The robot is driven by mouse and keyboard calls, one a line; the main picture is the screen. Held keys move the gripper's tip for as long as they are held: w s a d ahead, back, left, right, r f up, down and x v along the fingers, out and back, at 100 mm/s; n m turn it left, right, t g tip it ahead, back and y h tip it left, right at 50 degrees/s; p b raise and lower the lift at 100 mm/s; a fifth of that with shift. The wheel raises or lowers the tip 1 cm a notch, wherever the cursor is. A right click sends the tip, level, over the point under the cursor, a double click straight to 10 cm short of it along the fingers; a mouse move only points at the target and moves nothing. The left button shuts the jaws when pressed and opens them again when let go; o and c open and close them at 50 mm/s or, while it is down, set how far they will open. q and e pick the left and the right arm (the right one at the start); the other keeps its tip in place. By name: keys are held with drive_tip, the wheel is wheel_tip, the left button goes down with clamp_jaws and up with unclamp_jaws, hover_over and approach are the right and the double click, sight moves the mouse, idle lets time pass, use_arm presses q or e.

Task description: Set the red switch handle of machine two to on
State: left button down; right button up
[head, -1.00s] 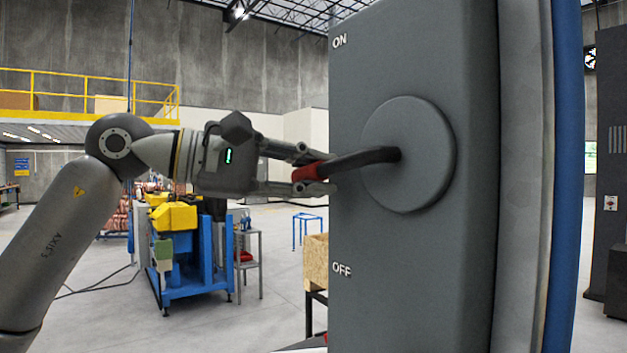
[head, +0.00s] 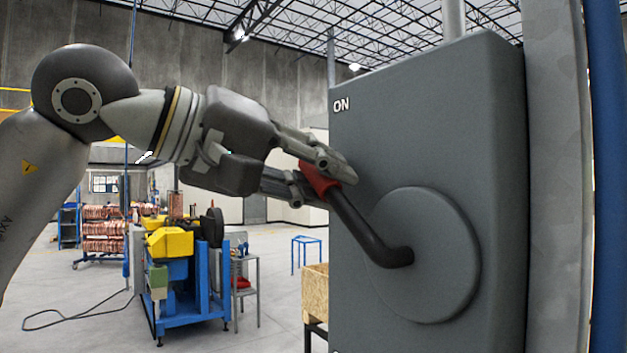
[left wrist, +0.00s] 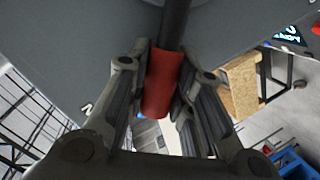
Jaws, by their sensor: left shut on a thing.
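The switch handle is a dark bent lever (head: 366,232) with a red grip (head: 318,181), on a round disc (head: 438,262) of a grey switch box (head: 480,130). The lever points up and to the left from the disc, toward the ON label (head: 341,105). My left gripper (head: 330,184) is shut on the red grip. In the left wrist view the red grip (left wrist: 162,82) lies between the two fingers (left wrist: 160,100). The OFF label is almost wholly below the head view's lower edge. My right gripper is not in view.
A blue machine stand with yellow parts (head: 172,243) stands on the floor behind, to the left. A wooden crate (head: 315,292) on a dark stand is just left of the box. A blue post (head: 608,180) is at the right. Open floor lies at the left.

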use_arm(q)
drive_tip(key=shift+s+d+r+m, duration=0.2)
drive_tip(key=shift+s+r+m, duration=0.1)
drive_tip(key=shift+r, duration=0.1)
drive_tip(key=shift+p, duration=0.3)
drive_tip(key=shift+s+d+r+m, duration=0.1)
drive_tip(key=shift+m, duration=0.2)
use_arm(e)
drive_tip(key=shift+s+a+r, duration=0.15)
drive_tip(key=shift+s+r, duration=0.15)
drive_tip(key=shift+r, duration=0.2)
use_arm(q)
drive_tip(key=c, duration=1.3)
unclamp_jaws()
drive_tip(key=shift+s, duration=0.1)
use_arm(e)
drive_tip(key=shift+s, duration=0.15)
use_arm(q)
drive_tip(key=shift+o, duration=0.2)
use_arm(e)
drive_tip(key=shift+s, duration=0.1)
use_arm(q)
drive_tip(key=v, duration=1.2)
drive_tip(key=shift+s, duration=0.2)
